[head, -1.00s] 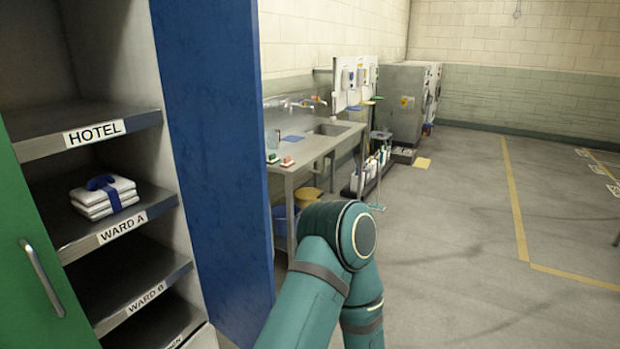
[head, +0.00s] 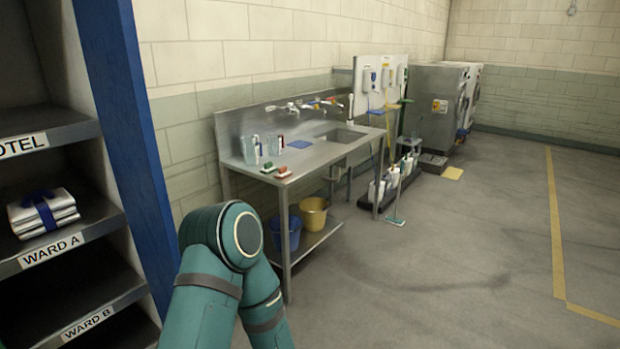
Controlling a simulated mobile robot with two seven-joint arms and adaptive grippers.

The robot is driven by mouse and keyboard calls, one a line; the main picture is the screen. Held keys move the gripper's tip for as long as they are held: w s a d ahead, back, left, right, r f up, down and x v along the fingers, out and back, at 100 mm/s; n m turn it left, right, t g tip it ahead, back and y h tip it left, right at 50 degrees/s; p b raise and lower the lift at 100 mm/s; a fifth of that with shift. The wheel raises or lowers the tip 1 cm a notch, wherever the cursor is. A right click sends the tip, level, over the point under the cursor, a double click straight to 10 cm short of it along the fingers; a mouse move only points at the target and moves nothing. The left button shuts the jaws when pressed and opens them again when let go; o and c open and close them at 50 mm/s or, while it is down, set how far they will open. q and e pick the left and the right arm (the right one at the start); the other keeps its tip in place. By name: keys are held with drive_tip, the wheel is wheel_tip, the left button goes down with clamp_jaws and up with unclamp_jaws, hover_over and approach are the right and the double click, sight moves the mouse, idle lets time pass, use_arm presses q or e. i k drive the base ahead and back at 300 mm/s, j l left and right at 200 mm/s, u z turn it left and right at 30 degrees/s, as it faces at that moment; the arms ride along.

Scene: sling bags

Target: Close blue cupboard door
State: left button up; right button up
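The blue cupboard door (head: 115,130) stands open at the right side of the open-fronted cupboard (head: 105,222), at the left of the head view. I see the door at a steep angle, as a narrow blue strip, and its lower part runs down behind my teal arm. The cupboard's shelves carry labels such as "WARD A" and "WARD B". A bent teal arm link of mine is at the lower middle, to the right of the door in the picture. I cannot tell whether it touches the door. Neither gripper is in view.
Folded white cloths with a blue band (head: 42,212) lie on a shelf. A steel sink table (head: 300,160) stands along the wall, with a blue bucket (head: 284,232) and yellow bucket (head: 314,214) beneath. Grey machines (head: 437,100) stand farther back. The floor at right is clear.

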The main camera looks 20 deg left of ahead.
sight(107, 30)
drive_tip(key=i+u, duration=0.15)
drive_tip(key=u, duration=0.3)
drive_tip(key=i+l+u, duration=0.15)
drive_tip(key=u, duration=0.3)
drive_tip(key=i+l+u, duration=0.1)
drive_tip(key=u, duration=0.4)
drive_tip(key=i+l+u, duration=0.15)
drive_tip(key=u, duration=0.25)
drive_tip(key=i+l+u, duration=0.1)
drive_tip(key=l+u, duration=0.25)
drive_tip(key=i+l+u, duration=0.1)
drive_tip(key=l+u, duration=0.3)
drive_tip(key=j, duration=0.1)
